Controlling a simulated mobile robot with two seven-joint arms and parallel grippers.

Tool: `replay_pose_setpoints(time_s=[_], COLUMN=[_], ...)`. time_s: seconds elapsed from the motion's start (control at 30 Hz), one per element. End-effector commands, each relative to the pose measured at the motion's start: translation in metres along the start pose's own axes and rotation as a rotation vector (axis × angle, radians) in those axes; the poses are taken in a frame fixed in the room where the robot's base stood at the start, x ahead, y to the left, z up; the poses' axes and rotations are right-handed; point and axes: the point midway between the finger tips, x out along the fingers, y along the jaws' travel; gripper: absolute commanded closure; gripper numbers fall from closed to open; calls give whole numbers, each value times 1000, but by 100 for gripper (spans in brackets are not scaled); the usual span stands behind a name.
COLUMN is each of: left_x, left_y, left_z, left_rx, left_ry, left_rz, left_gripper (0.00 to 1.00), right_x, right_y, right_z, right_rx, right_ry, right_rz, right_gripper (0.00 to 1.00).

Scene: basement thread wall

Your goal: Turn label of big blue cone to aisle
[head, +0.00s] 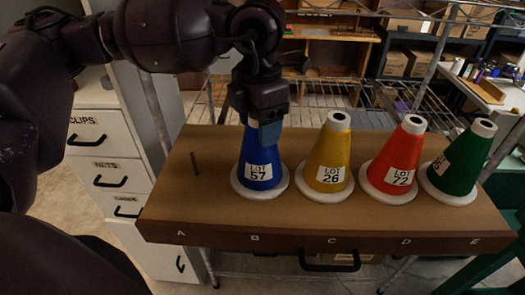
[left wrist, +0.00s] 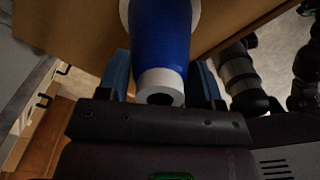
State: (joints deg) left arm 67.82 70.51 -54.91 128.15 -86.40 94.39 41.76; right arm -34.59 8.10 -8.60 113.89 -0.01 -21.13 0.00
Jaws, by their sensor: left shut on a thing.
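The big blue cone (head: 257,156) stands upright on its white base at spot B of the brown shelf, with its "LOT 57" label (head: 260,172) facing the head camera. My left gripper (head: 267,122) comes down from above and is shut on the cone's upper part, hiding its top in the head view. In the left wrist view the blue cone (left wrist: 160,40) with its white top ring lies between the two blue fingers of my left gripper (left wrist: 160,80). My right gripper is not clearly shown.
A yellow cone (head: 330,155), an orange cone (head: 396,158) and a green cone (head: 458,163) stand to the right on the shelf (head: 300,222). A white drawer cabinet (head: 105,150) is at the left.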

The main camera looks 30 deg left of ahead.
Motion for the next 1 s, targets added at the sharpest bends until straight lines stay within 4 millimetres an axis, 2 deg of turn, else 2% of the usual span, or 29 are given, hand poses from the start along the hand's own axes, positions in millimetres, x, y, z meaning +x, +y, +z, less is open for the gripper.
replay_pose_setpoints(time_s=[0.3, 0.33, 0.5, 0.83, 1.0], left_x=[0, 0, 0, -2, -21], left_y=[0, 0, 0, 0, 0], left_z=[0, 0, 0, 0, 1], left_rx=[0, 1, 1, 0, 0], left_ry=[-1, -1, -1, 0, -4], left_rz=[0, 0, 0, 0, 1], left_gripper=[61, 36, 10, 10, 10], right_x=[3, 3, 3, -2, -2], right_y=[0, 0, 0, 1, 1], right_z=[-8, -8, -7, 2, 4], right_rx=[-2, -2, -3, -1, -1], right_ry=[17, 17, 15, -4, -9], right_rz=[-2, -2, -2, 1, 1], right_gripper=[63, 63, 63, 63, 63])
